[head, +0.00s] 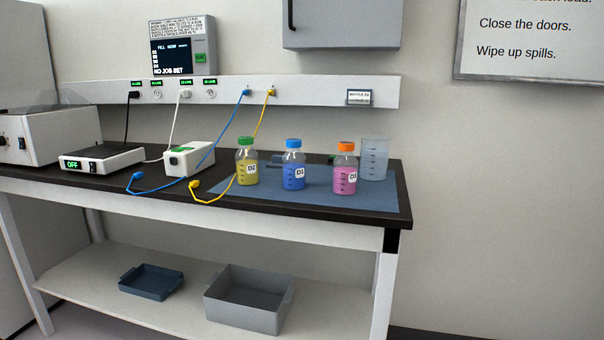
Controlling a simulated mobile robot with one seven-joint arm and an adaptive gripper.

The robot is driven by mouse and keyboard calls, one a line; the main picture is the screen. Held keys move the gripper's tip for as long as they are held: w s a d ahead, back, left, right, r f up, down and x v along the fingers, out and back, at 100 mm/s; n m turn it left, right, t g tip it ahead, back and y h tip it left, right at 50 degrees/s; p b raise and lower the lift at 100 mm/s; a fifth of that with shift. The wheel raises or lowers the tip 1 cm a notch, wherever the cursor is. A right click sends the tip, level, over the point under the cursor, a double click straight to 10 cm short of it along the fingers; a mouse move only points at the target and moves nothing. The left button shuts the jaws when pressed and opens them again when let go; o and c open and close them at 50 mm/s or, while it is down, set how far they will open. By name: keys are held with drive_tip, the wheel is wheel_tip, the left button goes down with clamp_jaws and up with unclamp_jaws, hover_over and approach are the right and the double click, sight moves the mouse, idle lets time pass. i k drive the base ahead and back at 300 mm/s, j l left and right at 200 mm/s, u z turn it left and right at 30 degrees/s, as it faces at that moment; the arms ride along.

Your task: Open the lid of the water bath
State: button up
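A white box-shaped device (61,138), which looks like the water bath, stands at the far left of the bench and is cut off by the picture's edge. It has dark switches on its front. A grey, see-through sloped cover (68,99) shows above its top and looks like its lid. I cannot tell clearly how the lid sits. My gripper is not in view.
A flat white device reading OFF (100,158) stands right of the bath. A small white box (189,158), loose blue (165,189) and yellow leads, capped bottles and a beaker (374,160) follow rightward. A grey bin (240,320) and blue tray are below.

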sight(18, 102)
drive_tip(key=u, duration=1.4)
drive_tip(key=i+j, duration=0.1)
drive_tip(key=i, duration=0.6)
drive_tip(key=i+j, duration=0.15)
drive_tip(key=i, duration=0.55)
drive_tip(key=i+j+z, duration=0.1)
drive_tip(key=i, duration=0.6)
drive_tip(key=i+j, duration=0.2)
drive_tip(key=i, duration=0.45)
